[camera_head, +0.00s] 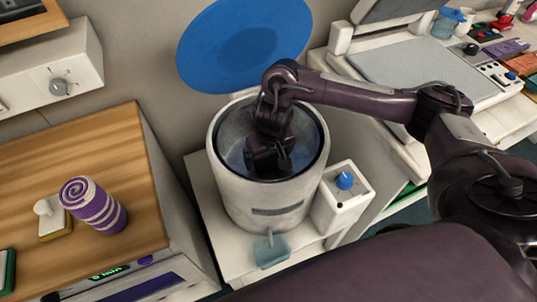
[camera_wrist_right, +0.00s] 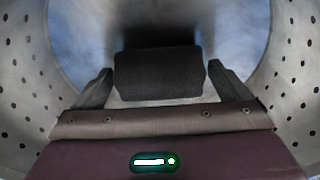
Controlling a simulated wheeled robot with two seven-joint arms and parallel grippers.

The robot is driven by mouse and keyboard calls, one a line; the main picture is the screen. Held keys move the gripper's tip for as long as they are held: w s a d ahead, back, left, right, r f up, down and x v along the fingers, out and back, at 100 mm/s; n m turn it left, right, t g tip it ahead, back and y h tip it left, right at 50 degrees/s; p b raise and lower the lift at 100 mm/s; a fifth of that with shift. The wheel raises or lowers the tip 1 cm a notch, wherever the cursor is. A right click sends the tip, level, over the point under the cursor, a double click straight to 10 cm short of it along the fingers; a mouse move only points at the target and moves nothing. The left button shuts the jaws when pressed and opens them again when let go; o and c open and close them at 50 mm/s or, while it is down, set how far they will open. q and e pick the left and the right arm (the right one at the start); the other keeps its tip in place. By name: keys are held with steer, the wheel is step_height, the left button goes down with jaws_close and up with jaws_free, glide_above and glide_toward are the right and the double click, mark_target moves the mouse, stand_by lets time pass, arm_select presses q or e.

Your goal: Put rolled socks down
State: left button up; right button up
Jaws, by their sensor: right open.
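My right gripper (camera_head: 270,158) reaches down inside a white round tub (camera_head: 262,205) with a perforated metal drum. It is open. In the right wrist view a dark grey, ribbed-looking roll (camera_wrist_right: 160,73) lies between its two fingers, with little gap at either side; it may be rolled socks, and I cannot tell what it rests on. In the head view the gripper hides it. A purple and white striped roll with a spiral end (camera_head: 94,205), which also looks like rolled socks, stands on the wooden counter (camera_head: 115,140) at left. My left gripper is not in view.
The tub's round blue lid (camera_head: 244,45) stands raised behind it. A control box with a blue knob (camera_head: 344,181) adjoins the tub at right. A white machine with a grey top (camera_head: 420,75) stands farther right. A small white-handled tool (camera_head: 52,218) is beside the striped roll.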

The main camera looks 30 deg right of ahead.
mark_target(271, 159)
step_height(271, 159, up, 12)
steer(key=s+p, duration=0.1)
steer(key=p, duration=0.5)
steer(key=shift+s+p, duration=0.35)
steer(key=shift+r, duration=0.1)
